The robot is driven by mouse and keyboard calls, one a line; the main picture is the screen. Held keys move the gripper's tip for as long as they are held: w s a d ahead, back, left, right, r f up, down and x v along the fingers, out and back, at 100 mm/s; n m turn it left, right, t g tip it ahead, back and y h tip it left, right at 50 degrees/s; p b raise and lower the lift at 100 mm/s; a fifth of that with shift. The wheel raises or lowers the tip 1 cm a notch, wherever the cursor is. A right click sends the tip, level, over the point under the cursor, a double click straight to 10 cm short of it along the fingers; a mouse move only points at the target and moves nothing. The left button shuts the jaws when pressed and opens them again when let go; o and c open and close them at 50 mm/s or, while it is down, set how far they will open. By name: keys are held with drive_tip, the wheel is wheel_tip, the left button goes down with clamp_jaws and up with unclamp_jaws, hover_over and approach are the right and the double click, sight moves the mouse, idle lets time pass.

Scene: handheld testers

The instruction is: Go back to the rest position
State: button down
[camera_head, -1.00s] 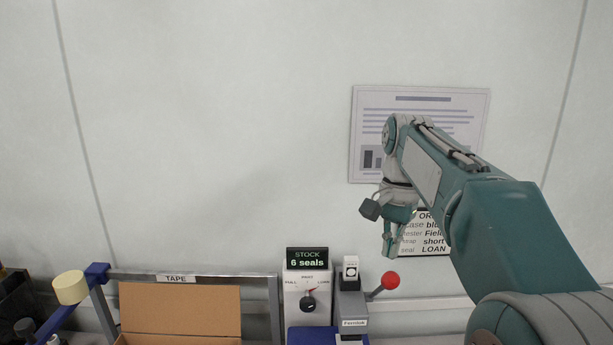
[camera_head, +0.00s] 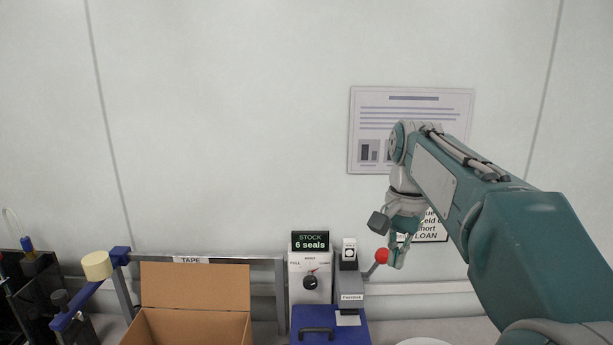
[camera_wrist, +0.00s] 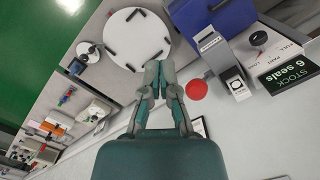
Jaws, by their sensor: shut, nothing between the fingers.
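My gripper (camera_head: 400,254) hangs pointing down at the right of the head view, in front of the wall. Its fingers are shut with nothing between them. In the head view its fingertips overlap the red lever knob (camera_head: 381,256) of the grey press (camera_head: 350,287); I cannot tell the exact gap in depth. In the wrist view the shut fingers (camera_wrist: 159,68) show at the middle, and the red knob (camera_wrist: 196,90) lies apart, to their right.
A stock unit (camera_head: 310,275) reading "6 seals" stands left of the press, above a blue case (camera_head: 330,328). An open cardboard box (camera_head: 195,288) and tape frame are farther left. A white round plate (camera_wrist: 136,38) lies near the fingers.

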drive_tip(key=s+f+n+t, duration=0.3)
drive_tip(key=s+f, duration=0.2)
drive_tip(key=s, duration=0.5)
drive_tip(key=s+f+n+t, duration=0.3)
drive_tip(key=s+f, duration=0.3)
drive_tip(key=s, duration=0.4)
drive_tip(key=shift+s+f+n+h, duration=0.2)
drive_tip(key=shift+s+n+h, duration=0.15)
drive_tip(key=shift+n, duration=0.45)
